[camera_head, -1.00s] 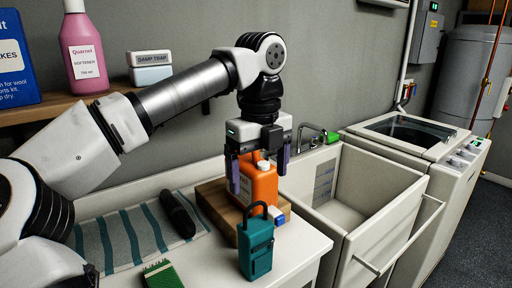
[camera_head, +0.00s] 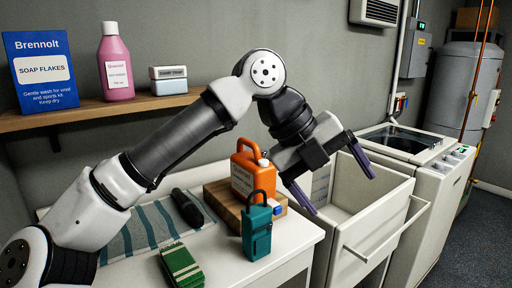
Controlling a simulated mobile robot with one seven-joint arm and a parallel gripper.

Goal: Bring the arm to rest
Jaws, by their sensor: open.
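My gripper (camera_head: 342,194) is open and empty, its two purple fingers spread wide. My arm reaches across the left and middle of the view, bent at a raised elbow joint. The jug stands upright on a wooden block (camera_head: 226,206) on the white counter.
A teal container with a looped handle (camera_head: 257,232) stands near the counter's front edge (camera_head: 300,250). A green item (camera_head: 181,266) and a dark cylindrical object (camera_head: 187,207) on a striped towel (camera_head: 145,230) lie left. A shelf (camera_head: 90,113) holds boxes and a pink bottle (camera_head: 115,65).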

